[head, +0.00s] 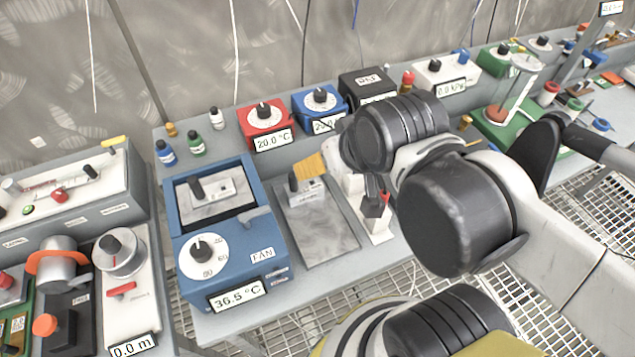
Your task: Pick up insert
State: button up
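No part is labelled as the insert, so I cannot tell for certain which one it is. A light metal block with a black upright knob (209,195) sits in the open recess of the blue box marked FAN (232,240). A similar small labelled block with a black handle (306,190) stands at the far end of a grey metal plate (318,235), with a ribbed orange piece behind it. My arm crosses the right middle of the head view, over the bench.
Red (266,128) and blue (320,107) dial boxes and a black box (366,86) stand behind. Small bottles (196,144) stand at back left. Another equipment bench is at left; grating lies in front.

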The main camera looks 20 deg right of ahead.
aim_at(220, 192)
jog(key=k+j+z, duration=0.1)
jog(key=j, duration=0.3)
jog(key=k+j+z, duration=0.1)
jog(key=j, duration=0.25)
jog(key=k+j+z, duration=0.1)
jog(key=j, duration=0.25)
jog(key=k+j+z, duration=0.1)
jog(key=j, duration=0.25)
jog(key=k+j+z, duration=0.1)
jog(key=j, duration=0.25)
jog(key=k+j+z, duration=0.1)
jog(key=j, duration=0.25)
jog(key=k, duration=0.1)
